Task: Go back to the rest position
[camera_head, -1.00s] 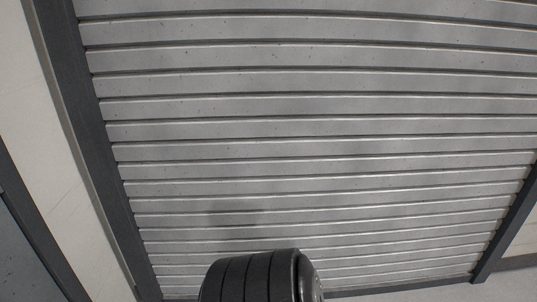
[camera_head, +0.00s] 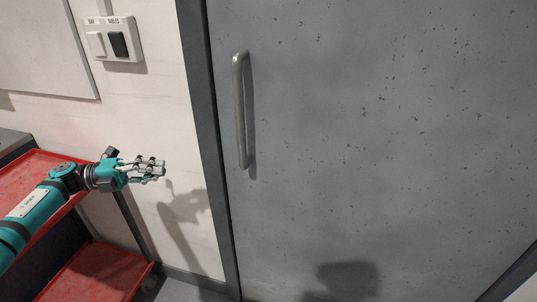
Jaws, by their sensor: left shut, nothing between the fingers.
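My left gripper (camera_head: 152,168) shows in the head view at the left, at the end of my teal arm that comes in from the left edge. Its fingers are shut with nothing between them, and they point right. It is in front of the white wall, above and right of a red shelf. Its shadow falls on the wall below right of it. My right gripper is not in view.
A grey door (camera_head: 380,130) with a vertical handle (camera_head: 241,110) fills the right side. A switch plate (camera_head: 113,40) is on the white wall. A cart with red shelves (camera_head: 100,272) stands at the lower left, close under my left arm.

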